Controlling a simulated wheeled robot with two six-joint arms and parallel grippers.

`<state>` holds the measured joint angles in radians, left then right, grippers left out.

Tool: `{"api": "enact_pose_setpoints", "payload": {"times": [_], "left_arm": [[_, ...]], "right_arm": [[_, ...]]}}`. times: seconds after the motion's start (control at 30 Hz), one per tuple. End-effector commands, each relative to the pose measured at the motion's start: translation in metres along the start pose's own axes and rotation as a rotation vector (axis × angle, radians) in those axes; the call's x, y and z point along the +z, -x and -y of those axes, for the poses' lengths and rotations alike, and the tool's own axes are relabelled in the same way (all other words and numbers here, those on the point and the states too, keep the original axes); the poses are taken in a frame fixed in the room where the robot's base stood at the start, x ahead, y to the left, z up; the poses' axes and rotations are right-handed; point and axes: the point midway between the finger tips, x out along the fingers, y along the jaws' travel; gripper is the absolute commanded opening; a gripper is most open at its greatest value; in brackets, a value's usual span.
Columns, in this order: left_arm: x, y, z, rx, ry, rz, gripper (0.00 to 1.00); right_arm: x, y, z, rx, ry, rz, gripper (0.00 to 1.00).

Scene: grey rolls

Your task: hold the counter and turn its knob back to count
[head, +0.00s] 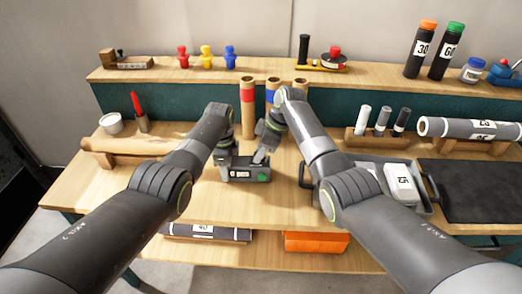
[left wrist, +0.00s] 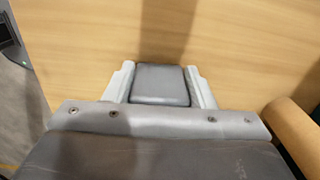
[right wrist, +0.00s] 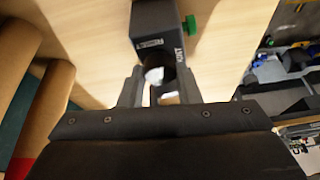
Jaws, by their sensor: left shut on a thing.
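The counter (head: 240,174) is a dark grey box with a white display and a green knob (head: 264,177) at its front right. It stands on the lower worktop. My left gripper (head: 226,158) is shut on the counter's left part; the grey body (left wrist: 162,85) sits between the fingers in the left wrist view. My right gripper (head: 262,158) is at the counter's right end with its fingers apart. In the right wrist view the counter (right wrist: 157,22) and green knob (right wrist: 190,25) lie just beyond the fingertips. Whether these fingers touch it is unclear.
Upright tubes (head: 248,108) with coloured bands stand close behind the counter. A grey tray (head: 424,204) with white boxes is to the right, beside a dark mat (head: 470,190). The worktop in front of the counter is clear.

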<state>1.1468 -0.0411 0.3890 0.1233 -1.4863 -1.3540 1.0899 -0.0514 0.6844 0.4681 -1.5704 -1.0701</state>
Motion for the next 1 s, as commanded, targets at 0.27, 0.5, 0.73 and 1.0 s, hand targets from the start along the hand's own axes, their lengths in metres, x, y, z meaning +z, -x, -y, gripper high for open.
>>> {"api": "enact_pose_setpoints", "payload": {"times": [0.27, 0.5, 0.73, 1.0], "left_arm": [[0.0, 0.0002, 0.0001, 0.0, -0.001, 0.0, 0.19], [0.0, 0.0001, 0.0, 0.0, -0.001, 0.0, 0.19], [0.0, 0.0001, -0.0002, 0.001, -0.002, 0.001, 0.19], [0.0, 0.0, -0.0003, 0.001, -0.002, 0.0, 0.19]], "right_arm": [[0.0002, 0.0002, -0.0003, 0.005, -0.008, 0.0, 0.07], [0.0003, 0.0001, 0.0, 0.037, -0.081, -0.002, 0.07], [-0.0001, -0.0001, 0.0014, 0.103, -0.241, -0.009, 0.07], [-0.0007, -0.0001, 0.0029, 0.201, -0.476, -0.018, 0.07]]}}
